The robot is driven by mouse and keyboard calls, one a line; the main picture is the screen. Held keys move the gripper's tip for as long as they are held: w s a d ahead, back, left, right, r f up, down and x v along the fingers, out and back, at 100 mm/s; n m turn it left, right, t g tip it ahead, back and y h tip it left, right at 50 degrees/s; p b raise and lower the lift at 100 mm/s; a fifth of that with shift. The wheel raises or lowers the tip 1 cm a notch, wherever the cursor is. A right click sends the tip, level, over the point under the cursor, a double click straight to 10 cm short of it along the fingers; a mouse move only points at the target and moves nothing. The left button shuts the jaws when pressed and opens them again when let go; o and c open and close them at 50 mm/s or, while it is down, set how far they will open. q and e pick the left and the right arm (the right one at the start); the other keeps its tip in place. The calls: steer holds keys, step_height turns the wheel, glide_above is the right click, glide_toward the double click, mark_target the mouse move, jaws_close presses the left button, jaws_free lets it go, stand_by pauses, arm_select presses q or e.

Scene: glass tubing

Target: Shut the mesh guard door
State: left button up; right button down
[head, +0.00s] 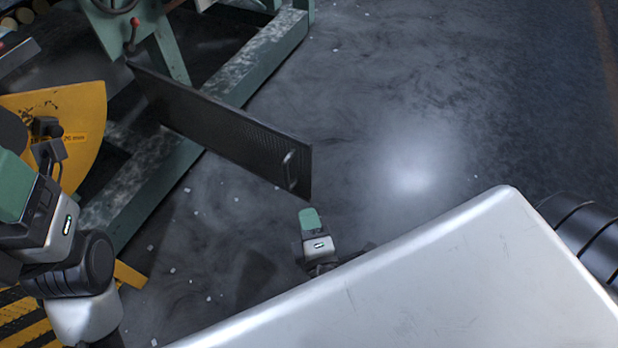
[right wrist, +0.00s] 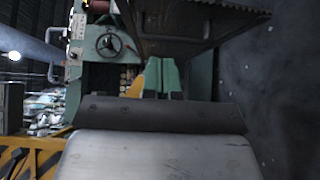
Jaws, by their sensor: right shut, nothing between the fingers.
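The mesh guard door (head: 220,130) is a dark, long panel standing open, swung out from the green machine frame over the floor. Its hinged end is at the upper left, and a grey bar handle (head: 290,170) is near its free end. In the right wrist view the door's dark panel (right wrist: 195,25) fills the top, close ahead. My right gripper (head: 309,219) is just below the free end in the head view, apart from the handle, its green fingers together and empty. They also show in the right wrist view (right wrist: 162,76). My left arm is at the left; its fingers are unclear.
The green machine frame (head: 255,60) runs along the upper left, with a handwheel (right wrist: 109,45) on it. A yellow plate (head: 75,110) stands behind my left arm. Small white bits litter the floor near the frame. The floor (head: 420,120) right of the door is clear.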

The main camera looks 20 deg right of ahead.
glide_toward(306, 162)
steer(key=w+a, duration=0.2)
steer(key=w, duration=0.2)
steer(key=shift+w+d+f+b, duration=0.1)
steer(key=shift+w+d+b, duration=0.45)
steer(key=shift+w+d, duration=0.7)
steer(key=shift+d, duration=0.3)
steer(key=shift+d, duration=0.1)
